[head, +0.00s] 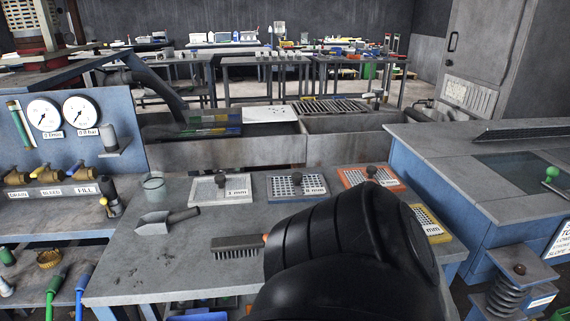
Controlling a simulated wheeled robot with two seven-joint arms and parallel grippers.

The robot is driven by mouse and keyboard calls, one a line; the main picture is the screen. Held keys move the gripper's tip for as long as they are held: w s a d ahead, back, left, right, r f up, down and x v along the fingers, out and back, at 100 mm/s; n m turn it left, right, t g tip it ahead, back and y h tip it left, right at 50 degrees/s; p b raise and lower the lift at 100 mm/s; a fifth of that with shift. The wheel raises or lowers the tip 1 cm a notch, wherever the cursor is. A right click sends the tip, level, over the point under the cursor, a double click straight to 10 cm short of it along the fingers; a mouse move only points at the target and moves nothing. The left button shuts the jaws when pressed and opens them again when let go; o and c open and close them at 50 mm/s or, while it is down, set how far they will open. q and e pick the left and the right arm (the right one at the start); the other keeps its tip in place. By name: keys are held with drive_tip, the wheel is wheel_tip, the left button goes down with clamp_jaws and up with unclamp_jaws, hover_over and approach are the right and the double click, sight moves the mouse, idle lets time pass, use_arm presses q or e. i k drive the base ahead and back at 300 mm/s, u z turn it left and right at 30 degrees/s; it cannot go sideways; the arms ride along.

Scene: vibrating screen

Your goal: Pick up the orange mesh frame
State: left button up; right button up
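The orange mesh frame (347,180) lies flat near the back right of the grey table. It has a dark round knob on top and a white label on its right part. Neither of my grippers shows in the head view.
A white-grey mesh frame (207,190), a blue one (281,188) and a yellow one (437,229) lie on the table (125,285). A scoop (155,223), a glass jar (153,186) and a brush (236,245) are left of my arm. Metal troughs stand behind.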

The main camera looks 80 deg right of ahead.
sight(382, 176)
drive_tip(key=z, duration=2.7)
